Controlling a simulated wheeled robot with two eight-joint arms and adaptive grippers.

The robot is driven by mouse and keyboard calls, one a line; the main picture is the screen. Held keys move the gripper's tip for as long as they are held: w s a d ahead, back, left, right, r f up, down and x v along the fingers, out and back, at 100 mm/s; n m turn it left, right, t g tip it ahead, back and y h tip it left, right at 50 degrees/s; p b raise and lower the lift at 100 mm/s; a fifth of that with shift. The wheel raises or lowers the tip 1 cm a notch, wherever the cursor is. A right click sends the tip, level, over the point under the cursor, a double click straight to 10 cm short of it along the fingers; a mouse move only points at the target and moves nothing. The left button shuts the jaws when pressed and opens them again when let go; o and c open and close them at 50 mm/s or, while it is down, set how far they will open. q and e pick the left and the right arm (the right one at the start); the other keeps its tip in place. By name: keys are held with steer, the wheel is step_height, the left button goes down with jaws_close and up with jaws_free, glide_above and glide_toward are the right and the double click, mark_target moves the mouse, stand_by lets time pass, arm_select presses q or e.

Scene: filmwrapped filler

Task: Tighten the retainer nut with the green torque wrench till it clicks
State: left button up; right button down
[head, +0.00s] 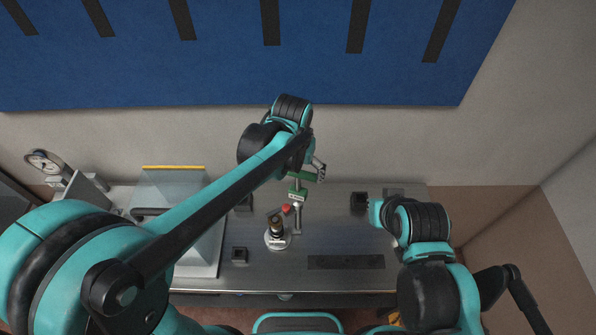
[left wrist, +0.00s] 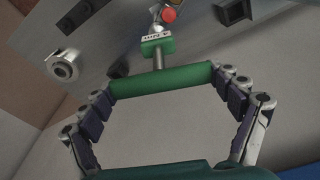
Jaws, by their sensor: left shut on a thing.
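My left gripper (head: 316,173) is shut on the green handle of the torque wrench (head: 298,190), above the back middle of the bench. In the left wrist view, the fingers (left wrist: 162,81) close on both ends of the green crossbar handle (left wrist: 150,84). A short shaft joins it to a green block (left wrist: 158,47) with a white label. A round fixture (head: 277,242) with a dark and brass-coloured top stands just in front of the wrench. I cannot make out the retainer nut clearly. My right gripper (head: 361,202) is low over the right of the bench; its jaws are unclear.
A red knob (head: 286,209) sits between wrench and fixture. A small dark block (head: 239,255) lies left of the fixture, a dark strip (head: 345,262) at front right. A clear-screened station (head: 168,193) and a gauge (head: 44,161) stand left. The bench's middle right is bare.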

arm_select(q)
steer(key=shift+m, duration=0.5)
steer(key=m, duration=0.3)
steer(key=shift+h, duration=0.3)
steer(key=m, duration=0.3)
steer(key=shift+g+b, duration=0.35)
steer(key=shift+g, duration=0.05)
steer(key=shift+m, duration=0.3)
steer(key=shift+m, duration=0.3)
steer(key=shift+n, duration=0.4)
steer(key=shift+r, duration=0.1)
